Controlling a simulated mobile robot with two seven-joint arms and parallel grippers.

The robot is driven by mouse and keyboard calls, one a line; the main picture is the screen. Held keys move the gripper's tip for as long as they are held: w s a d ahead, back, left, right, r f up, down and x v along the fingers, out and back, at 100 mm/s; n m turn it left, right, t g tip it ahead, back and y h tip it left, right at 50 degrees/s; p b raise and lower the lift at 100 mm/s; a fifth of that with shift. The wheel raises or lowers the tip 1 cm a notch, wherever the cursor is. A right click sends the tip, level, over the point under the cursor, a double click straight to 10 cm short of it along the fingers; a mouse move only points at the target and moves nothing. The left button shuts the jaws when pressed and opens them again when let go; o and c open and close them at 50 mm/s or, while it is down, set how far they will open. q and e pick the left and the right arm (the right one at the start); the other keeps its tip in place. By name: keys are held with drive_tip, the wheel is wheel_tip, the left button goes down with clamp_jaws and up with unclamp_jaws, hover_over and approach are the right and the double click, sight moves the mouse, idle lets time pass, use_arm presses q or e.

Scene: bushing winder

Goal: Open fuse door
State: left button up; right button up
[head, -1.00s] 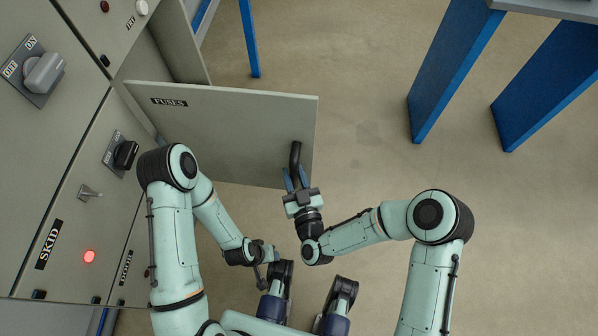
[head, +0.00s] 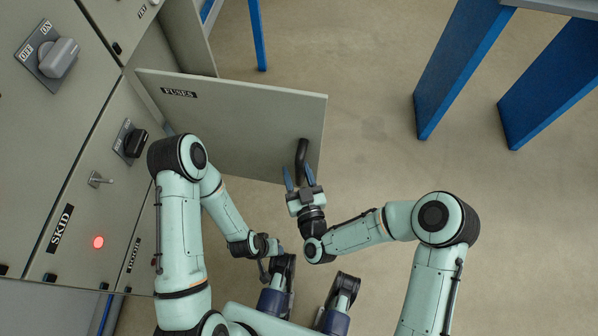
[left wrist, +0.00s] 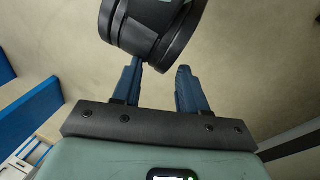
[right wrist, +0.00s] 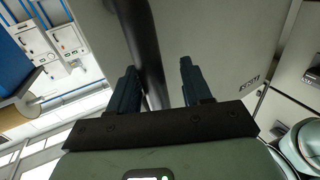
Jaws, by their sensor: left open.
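The fuse door (head: 240,125) is a grey panel labelled FUSES, swung well out from the cabinet in the head view. Its black bar handle (head: 302,152) is near the free edge. My right gripper (head: 299,176) is open at the lower end of the handle, its blue fingers spread. In the right wrist view the handle (right wrist: 147,50) runs between the fingers, closer to the left one, with a gap to the right one. My left gripper (left wrist: 159,68) is open and empty; in the head view it is low, near my base, and hard to make out.
The grey cabinet (head: 75,140) with rotary switches, a toggle and a lit red lamp (head: 98,242) stands at left, close to my left arm. Blue legs (head: 465,65) of a grey-topped structure stand at upper right. The floor right of the door is clear.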

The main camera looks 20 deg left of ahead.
drive_tip(key=shift+d, duration=0.15)
drive_tip(key=shift+s+d, duration=0.15)
use_arm(q)
drive_tip(key=shift+g+h, duration=0.3)
drive_tip(key=shift+g, duration=0.4)
drive_tip(key=shift+s+d+r+p, duration=0.35)
drive_tip(key=shift+s+r+p, duration=0.15)
drive_tip(key=shift+s, duration=0.15)
drive_tip(key=shift+s+d+r+p, duration=0.35)
drive_tip(key=shift+s+r, duration=0.15)
drive_tip(key=shift+s, duration=0.15)
drive_tip(key=shift+s+d+r+p, duration=0.3)
drive_tip(key=shift+s+r+p, duration=0.2)
drive_tip(key=shift+s, duration=0.15)
use_arm(e)
drive_tip(key=v, duration=1.3)
